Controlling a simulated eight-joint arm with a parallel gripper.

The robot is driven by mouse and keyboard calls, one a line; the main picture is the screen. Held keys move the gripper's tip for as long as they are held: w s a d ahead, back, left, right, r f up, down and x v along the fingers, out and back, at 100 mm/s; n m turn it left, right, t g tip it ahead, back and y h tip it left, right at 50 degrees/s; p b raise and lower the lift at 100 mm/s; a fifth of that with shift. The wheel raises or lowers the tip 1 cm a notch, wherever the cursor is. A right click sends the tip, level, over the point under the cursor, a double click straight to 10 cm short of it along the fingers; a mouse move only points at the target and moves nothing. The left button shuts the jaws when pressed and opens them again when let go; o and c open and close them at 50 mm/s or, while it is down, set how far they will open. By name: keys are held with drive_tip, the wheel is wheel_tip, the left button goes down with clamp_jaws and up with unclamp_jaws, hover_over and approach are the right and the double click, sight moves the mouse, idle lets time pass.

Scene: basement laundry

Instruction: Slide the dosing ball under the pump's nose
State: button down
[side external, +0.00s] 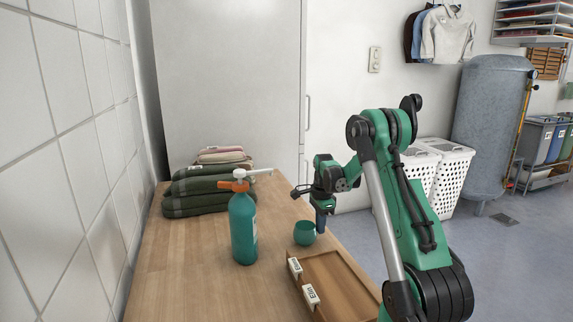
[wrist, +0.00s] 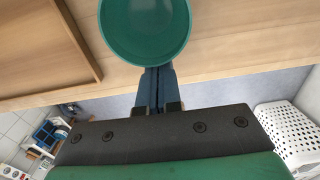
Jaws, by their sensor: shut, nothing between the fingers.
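The dosing ball (side external: 304,233) is a small teal open cup, upright on the wooden table to the right of the pump bottle. The bottle (side external: 243,230) is teal and upright, with an orange collar and a white pump head (side external: 240,174). The pump's nose (side external: 260,171) points right, its tip short of the ball in the picture. My gripper (side external: 320,222) is shut and empty, pointing down at the ball's right side. In the wrist view, the open top of the dosing ball (wrist: 145,25) lies just beyond my shut fingertips (wrist: 156,72); I cannot tell whether they touch it.
A wooden tray (side external: 345,284) with two white labelled tags (side external: 311,296) on its left edge lies in front of the ball. Folded towels (side external: 190,190) are stacked behind the bottle. The table between bottle and ball is clear. The table's right edge is close to my gripper.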

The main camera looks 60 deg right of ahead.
sight(299, 228)
drive_tip(key=w+a, duration=0.4)
drive_tip(key=shift+w+a, duration=0.1)
drive_tip(key=shift+w, duration=0.05)
idle(0.4)
